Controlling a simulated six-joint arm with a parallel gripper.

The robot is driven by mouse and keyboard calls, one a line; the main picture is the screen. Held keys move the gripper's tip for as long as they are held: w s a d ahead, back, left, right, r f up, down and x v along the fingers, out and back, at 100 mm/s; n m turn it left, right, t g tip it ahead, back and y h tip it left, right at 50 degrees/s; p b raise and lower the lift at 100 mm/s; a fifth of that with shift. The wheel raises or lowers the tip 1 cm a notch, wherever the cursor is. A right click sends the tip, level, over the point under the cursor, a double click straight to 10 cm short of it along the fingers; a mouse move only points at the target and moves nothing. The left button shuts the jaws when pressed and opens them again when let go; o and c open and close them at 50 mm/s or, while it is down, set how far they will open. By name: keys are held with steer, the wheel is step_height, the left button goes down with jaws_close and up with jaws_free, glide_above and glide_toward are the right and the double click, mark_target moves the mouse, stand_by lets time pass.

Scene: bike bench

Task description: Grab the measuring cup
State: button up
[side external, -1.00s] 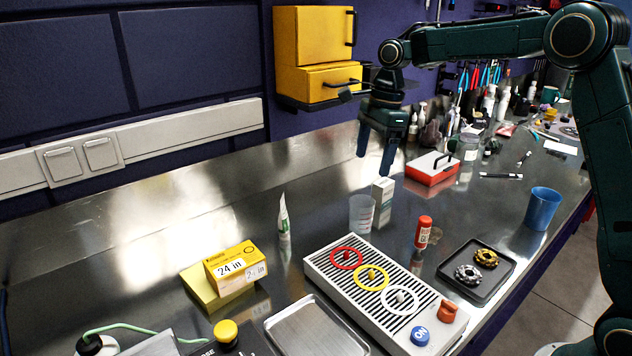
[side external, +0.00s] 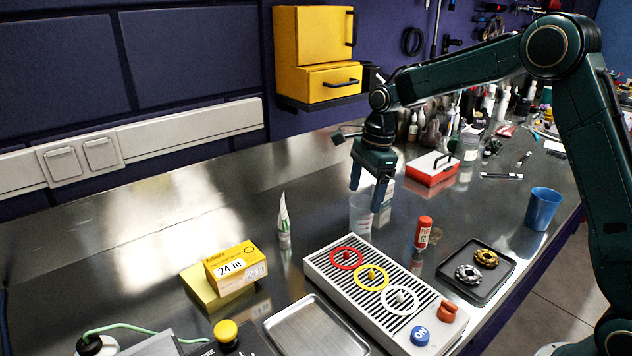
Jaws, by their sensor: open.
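The measuring cup (side external: 360,217) is a small translucent cup with faint reddish marks. It stands upright on the steel bench, just behind the slatted tray with colored rings. My gripper (side external: 367,198) points down at the cup with its two dark fingers apart. The fingertips overlap the cup's upper part in the picture. One finger passes in front of the cup's right side. I cannot tell whether a finger touches the cup or whether the cup lies between them.
The slatted tray (side external: 331,258) is close in front of the cup. A red bottle (side external: 423,232) and a blue cup (side external: 542,208) stand to the right. A white tube (side external: 284,218) stands left. A red-and-white box (side external: 431,169) lies behind. Bare bench lies left of the cup.

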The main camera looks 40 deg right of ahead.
mark_target(361, 209)
steer(key=shift+f, duration=0.1)
steer(key=shift+w+a+f, duration=0.1)
steer(key=shift+a+f, duration=0.15)
steer(key=shift+f, duration=1)
steer(key=shift+w+a+f, duration=0.1)
steer(key=shift+a+f, duration=0.1)
steer(key=shift+f, duration=1.05)
steer(key=c, duration=1)
